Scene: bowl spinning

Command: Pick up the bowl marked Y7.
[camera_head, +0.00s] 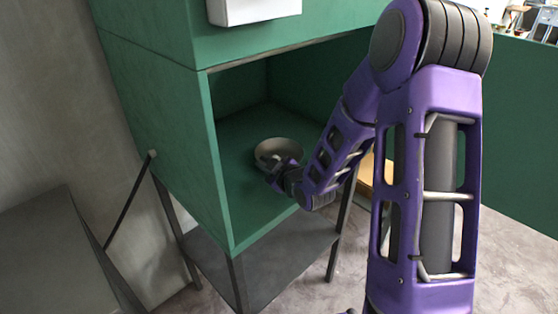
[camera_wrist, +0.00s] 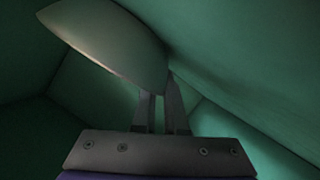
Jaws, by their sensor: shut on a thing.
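A grey-beige bowl (camera_head: 281,148) is inside the green box, near the middle of its floor in the head view. My gripper (camera_head: 273,172) reaches in through the open front and meets the bowl's near edge. In the wrist view the bowl (camera_wrist: 112,40) fills the upper left and looks tilted there. The two fingers of my gripper (camera_wrist: 159,96) are close together at the bowl's lower right edge, shut on it. No Y7 mark shows on the visible side of the bowl. I cannot tell whether the bowl touches the floor of the box.
The green box (camera_head: 165,130) has side walls and a top close around my arm, with its front open. It stands on a dark metal frame with a lower shelf (camera_head: 270,262). A white box (camera_head: 252,10) is above the opening. A grey surface (camera_head: 50,255) is at left.

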